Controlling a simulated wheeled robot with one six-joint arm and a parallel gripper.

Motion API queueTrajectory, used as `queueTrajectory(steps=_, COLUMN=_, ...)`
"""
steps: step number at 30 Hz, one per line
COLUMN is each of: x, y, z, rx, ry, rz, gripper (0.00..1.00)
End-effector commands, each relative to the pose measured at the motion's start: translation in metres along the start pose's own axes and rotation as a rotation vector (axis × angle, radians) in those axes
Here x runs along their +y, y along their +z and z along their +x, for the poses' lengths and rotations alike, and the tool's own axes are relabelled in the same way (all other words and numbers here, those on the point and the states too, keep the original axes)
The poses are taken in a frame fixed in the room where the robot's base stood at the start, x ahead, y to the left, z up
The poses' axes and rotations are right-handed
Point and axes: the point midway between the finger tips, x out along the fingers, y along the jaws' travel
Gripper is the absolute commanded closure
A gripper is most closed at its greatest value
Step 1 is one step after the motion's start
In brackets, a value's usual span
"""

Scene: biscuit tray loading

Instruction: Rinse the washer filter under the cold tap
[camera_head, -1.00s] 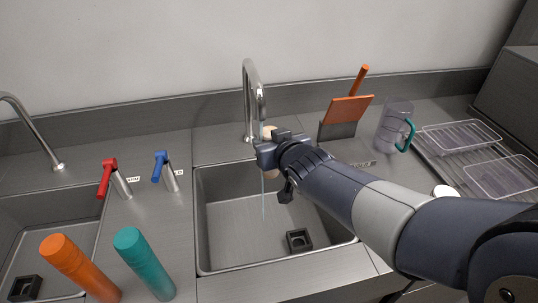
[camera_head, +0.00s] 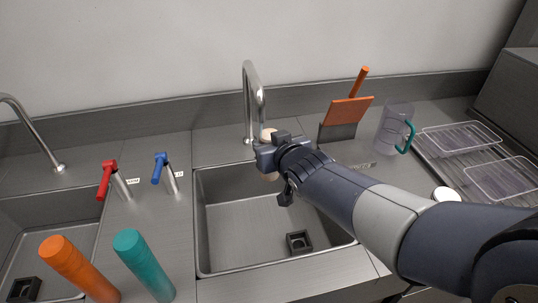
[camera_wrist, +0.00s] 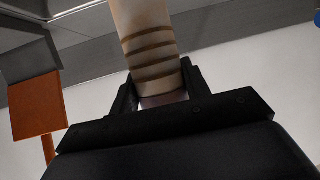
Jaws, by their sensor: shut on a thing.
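The washer filter (camera_head: 268,134), a pale beige cylinder with brown bands, is held in my gripper (camera_head: 265,157) under the spout of the middle tap (camera_head: 252,90). In the wrist view, the filter (camera_wrist: 150,45) sits between the two black fingers of my gripper (camera_wrist: 160,85), which are shut on it. The gripper covers its middle in the head view. No water stream shows below the spout. The blue lever (camera_head: 161,165) and red lever (camera_head: 106,178) stand left of the sink (camera_head: 215,262); their labels are too small to read.
Orange (camera_head: 72,262) and teal (camera_head: 140,258) cylinders stand at the front left. A dustpan-like orange tool (camera_head: 348,112), a clear jug (camera_head: 393,125) and a rack (camera_head: 462,165) are at right.

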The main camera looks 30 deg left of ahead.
Motion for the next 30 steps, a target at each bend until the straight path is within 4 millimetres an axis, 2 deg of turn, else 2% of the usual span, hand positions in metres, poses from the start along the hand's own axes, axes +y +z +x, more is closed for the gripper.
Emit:
queueTrajectory(steps=11, x=0.0011, y=-0.0006, z=0.0021, rx=0.001, ry=0.0, rz=0.0, gripper=0.79)
queueTrajectory(steps=30, x=-0.0048, y=0.0025, z=-0.0072, rx=0.001, ry=-0.001, rz=0.0, gripper=0.79)
